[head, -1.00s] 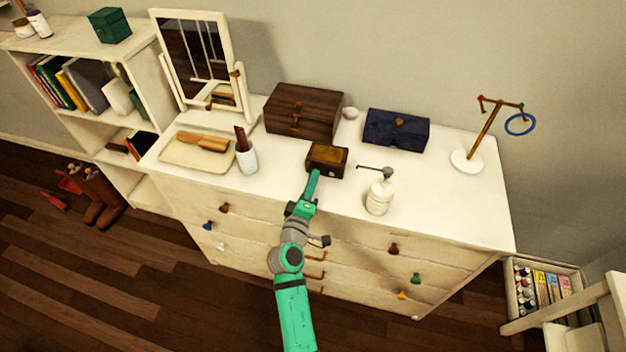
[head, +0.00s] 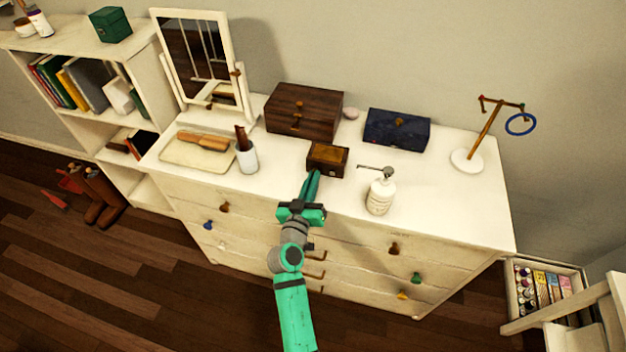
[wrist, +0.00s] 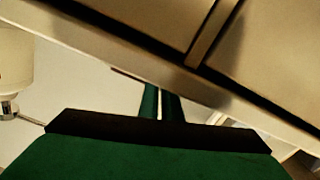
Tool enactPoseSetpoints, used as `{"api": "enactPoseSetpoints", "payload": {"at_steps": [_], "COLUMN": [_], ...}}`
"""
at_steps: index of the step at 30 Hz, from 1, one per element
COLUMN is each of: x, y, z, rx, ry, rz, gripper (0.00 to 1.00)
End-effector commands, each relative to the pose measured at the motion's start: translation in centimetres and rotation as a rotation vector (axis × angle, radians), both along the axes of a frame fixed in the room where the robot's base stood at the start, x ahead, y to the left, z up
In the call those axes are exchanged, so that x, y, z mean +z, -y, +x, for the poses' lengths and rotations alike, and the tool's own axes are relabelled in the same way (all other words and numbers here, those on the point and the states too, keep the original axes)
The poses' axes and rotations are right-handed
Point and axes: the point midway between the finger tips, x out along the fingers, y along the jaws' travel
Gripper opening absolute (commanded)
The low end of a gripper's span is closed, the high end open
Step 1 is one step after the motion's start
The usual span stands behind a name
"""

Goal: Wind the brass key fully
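A small dark wooden box with a brass-coloured top (head: 328,154) sits near the front middle of the dresser top. My gripper (head: 313,176) points at its front face, with the fingertips at or very near the box. The two fingers are close together with a narrow gap; the wrist view also shows them (wrist: 161,103) nearly side by side. I cannot make out the brass key in either view; the fingers cover part of the box front. Whether the fingers hold anything is hidden.
A white pump bottle (head: 380,193) stands close right of the box. A cup with a brush (head: 246,158) is to the left. A larger wooden box (head: 304,110) and a blue box (head: 397,128) stand behind. The dresser's front edge runs below my gripper.

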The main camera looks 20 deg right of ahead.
Motion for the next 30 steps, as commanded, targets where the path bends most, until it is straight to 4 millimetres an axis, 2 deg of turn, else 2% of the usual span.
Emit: {"api": "enactPoseSetpoints", "payload": {"at_steps": [30], "x": [-0.05], "y": [-0.2], "z": [0.12], "rx": [-0.001], "ry": [0.533], "rz": [0.802], "gripper": [0.0]}}
